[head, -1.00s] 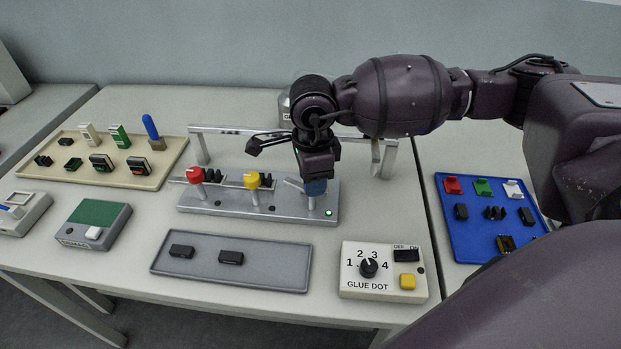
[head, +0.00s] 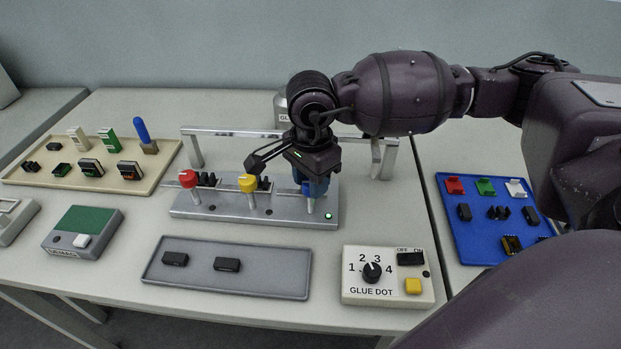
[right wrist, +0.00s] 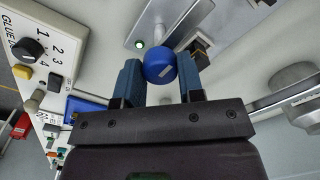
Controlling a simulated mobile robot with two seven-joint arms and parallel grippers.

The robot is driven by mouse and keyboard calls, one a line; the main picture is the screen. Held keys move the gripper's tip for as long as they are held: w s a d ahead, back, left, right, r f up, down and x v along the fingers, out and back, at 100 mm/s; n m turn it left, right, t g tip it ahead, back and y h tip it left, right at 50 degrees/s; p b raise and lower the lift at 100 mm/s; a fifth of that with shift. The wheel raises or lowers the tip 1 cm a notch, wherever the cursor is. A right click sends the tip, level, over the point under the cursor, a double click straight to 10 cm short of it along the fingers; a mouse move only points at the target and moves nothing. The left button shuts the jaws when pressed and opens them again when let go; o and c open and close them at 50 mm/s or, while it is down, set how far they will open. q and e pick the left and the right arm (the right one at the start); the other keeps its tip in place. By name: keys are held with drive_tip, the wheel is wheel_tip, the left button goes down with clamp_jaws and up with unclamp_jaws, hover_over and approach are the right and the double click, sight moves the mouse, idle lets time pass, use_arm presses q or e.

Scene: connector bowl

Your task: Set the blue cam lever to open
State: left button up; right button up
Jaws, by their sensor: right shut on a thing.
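The blue cam lever has a round blue knob on a light stem. It stands at the right end of the grey fixture block (head: 225,207). My right gripper (head: 312,184) reaches down over it from above and partly hides it in the head view. In the right wrist view the blue knob (right wrist: 160,66) sits between the two blue fingers of my right gripper, which is shut on it. A green light (head: 328,215) shows on the block near the lever. My left gripper is not in view.
Red (head: 188,179) and yellow (head: 248,183) levers stand left on the same block. A metal rail (head: 230,131) runs behind. A grey tray (head: 285,284), a glue dot box (head: 350,291), a beige board (head: 40,182) and a blue tray (head: 475,249) lie around.

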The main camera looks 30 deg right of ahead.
drive_tip(key=o, duration=0.9)
drive_tip(key=shift+r, duration=0.1)
wheel_tip(320, 180, up, 11)
drive_tip(key=shift+f+p, duration=0.2)
drive_tip(key=shift+p, duration=0.4)
